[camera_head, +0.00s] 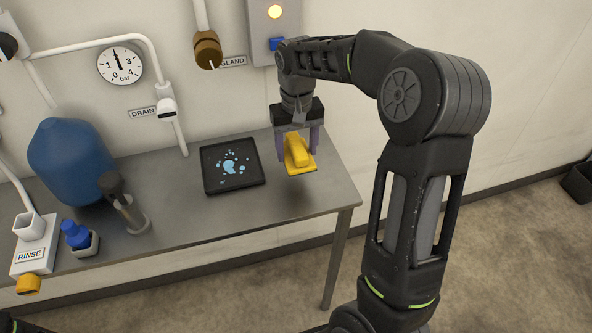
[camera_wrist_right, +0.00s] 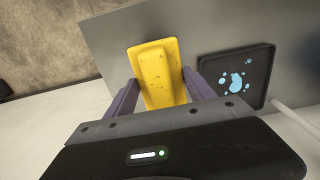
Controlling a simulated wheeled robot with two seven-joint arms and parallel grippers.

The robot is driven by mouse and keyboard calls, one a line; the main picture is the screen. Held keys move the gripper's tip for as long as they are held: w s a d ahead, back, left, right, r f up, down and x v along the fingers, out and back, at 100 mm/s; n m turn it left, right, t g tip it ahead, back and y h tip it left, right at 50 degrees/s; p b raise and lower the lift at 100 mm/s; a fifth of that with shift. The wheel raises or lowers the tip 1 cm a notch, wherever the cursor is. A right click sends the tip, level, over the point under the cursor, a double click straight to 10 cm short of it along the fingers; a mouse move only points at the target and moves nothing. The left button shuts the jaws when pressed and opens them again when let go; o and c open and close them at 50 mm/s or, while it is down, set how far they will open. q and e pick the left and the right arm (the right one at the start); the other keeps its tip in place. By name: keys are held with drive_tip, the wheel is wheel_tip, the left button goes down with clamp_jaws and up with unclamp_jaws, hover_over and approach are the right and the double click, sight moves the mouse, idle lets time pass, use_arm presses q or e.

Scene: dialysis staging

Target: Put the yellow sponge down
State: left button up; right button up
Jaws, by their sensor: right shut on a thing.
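The yellow sponge (camera_head: 298,155) is between the fingers of my right gripper (camera_head: 299,142), near the right end of the metal table (camera_head: 235,220). My right gripper is shut on it from above. The sponge appears to be held a little above the table, with a soft shadow below it. In the right wrist view the sponge (camera_wrist_right: 160,75) shows its raised middle ridge between the two purple fingers (camera_wrist_right: 158,95). My left gripper is not clearly seen.
A black tray (camera_head: 206,188) with light blue spots lies just left of the sponge. Farther left stand a grey tap-like fitting (camera_head: 128,207), a blue vessel (camera_head: 70,160), a blue-capped item (camera_head: 77,236) and the RINSE box (camera_head: 34,245). The table's front right is bare.

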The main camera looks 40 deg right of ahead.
sight(297, 144)
drive_tip(key=shift+f, duration=1.85)
drive_tip(key=shift+f+p, duration=0.5)
drive_tip(key=shift+f, duration=1.35)
drive_tip(key=shift+f, duration=0.25)
drive_tip(key=o, duration=1.3)
drive_tip(key=shift+r, duration=0.1)
drive_tip(key=shift+r, duration=0.15)
wheel_tip(297, 144, up, 12)
drive_tip(key=shift+r+b, duration=0.1)
drive_tip(key=shift+b, duration=0.55)
